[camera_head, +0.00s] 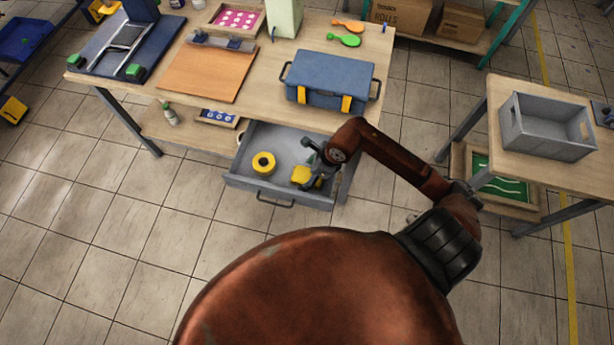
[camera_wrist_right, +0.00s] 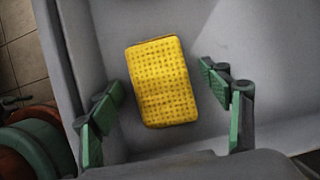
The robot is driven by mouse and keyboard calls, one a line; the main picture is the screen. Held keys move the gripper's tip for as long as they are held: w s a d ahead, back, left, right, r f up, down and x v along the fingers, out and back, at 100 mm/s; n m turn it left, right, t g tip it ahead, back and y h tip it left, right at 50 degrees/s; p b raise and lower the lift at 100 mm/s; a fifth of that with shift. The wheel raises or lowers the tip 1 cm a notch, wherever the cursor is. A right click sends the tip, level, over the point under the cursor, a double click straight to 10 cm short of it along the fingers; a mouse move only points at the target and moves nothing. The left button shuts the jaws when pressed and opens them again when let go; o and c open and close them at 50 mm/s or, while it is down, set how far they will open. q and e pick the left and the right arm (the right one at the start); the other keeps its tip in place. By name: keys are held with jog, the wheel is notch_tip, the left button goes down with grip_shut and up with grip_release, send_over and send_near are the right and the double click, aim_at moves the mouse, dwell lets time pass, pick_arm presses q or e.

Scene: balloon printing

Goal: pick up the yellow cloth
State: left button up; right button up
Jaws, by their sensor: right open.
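The yellow cloth (camera_head: 300,174) lies flat in the open grey drawer (camera_head: 232,182) under the workbench, toward the drawer's right side. In the right wrist view the cloth (camera_wrist_right: 163,82) is a textured yellow rectangle, slightly tilted, on the bare drawer floor. My right gripper (camera_head: 312,172) is over the drawer at the cloth. Its green-padded fingers (camera_wrist_right: 165,112) are open, one on each side of the cloth, and show no hold on it. The gripper covers part of the cloth in the head view. My left gripper is not in view.
A yellow tape roll (camera_head: 263,163) lies in the drawer left of the cloth. The drawer walls stand close around the gripper. Above is the workbench (camera_head: 270,112) with a blue toolbox (camera_head: 328,76). A side table at right holds a grey crate (camera_head: 514,127).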

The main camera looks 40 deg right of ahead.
jog(key=shift+f, duration=0.25)
dwell(0.5)
jog(key=c, duration=1.1)
